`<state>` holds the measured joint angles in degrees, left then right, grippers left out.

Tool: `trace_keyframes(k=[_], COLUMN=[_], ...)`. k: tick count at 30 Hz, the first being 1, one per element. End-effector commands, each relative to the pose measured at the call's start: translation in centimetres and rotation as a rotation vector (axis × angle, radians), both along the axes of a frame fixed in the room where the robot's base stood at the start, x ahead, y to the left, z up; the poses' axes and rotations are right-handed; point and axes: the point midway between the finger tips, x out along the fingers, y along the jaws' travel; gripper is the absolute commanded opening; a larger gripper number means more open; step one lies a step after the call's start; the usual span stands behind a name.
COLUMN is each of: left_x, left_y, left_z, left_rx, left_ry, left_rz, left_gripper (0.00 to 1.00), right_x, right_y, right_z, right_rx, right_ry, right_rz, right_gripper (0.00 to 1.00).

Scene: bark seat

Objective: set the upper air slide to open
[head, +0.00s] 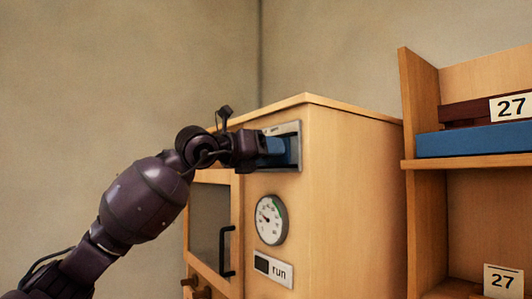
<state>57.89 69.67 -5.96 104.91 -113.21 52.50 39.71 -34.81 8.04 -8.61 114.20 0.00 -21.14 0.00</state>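The upper air slide (292,130) is a metal-framed plate high on the front of a wooden cabinet. A blue part (282,148) shows in its frame. My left gripper (258,148) reaches in from the left and is right at the blue part. It covers the left part of the slide. The fingertips are too small and hidden to tell whether they are open or shut on the blue part. Small lettering shows at the frame's top but cannot be read. My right gripper is not in view.
Below the slide, the wooden cabinet (355,190) has a round dial gauge (270,220) and a "run" label (273,270). A glazed door with a black handle (226,251) is beside them. A shelf (425,190) with a blue box (475,140) stands to the right.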

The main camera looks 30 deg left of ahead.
Motion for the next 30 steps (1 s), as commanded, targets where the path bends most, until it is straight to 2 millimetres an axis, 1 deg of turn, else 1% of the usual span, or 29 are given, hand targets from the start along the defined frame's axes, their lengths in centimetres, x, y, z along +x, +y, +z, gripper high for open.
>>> trace_keyframes(k=[10, 14, 17, 27, 30], left_x=[-0.1, -0.8, -2.0, -7.5, -8.5], left_y=[0.2, 0.6, 1.1, 3.4, 3.8], left_z=[0.1, 0.0, -0.1, -0.3, -0.2], left_rx=[0.0, 0.0, 0.001, 0.002, 0.0], left_ry=[-0.003, -0.002, -0.003, 0.001, 0.001], left_rz=[0.004, 0.006, 0.007, 0.005, 0.005], left_gripper=[0.58, 0.58, 0.58, 0.58, 0.58], right_x=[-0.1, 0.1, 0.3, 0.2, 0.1], right_y=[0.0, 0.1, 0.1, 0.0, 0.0], right_z=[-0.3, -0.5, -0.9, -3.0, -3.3], right_rx=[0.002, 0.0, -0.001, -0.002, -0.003], right_ry=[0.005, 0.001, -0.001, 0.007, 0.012], right_rz=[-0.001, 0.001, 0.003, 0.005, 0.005], right_gripper=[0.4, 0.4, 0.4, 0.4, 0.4])
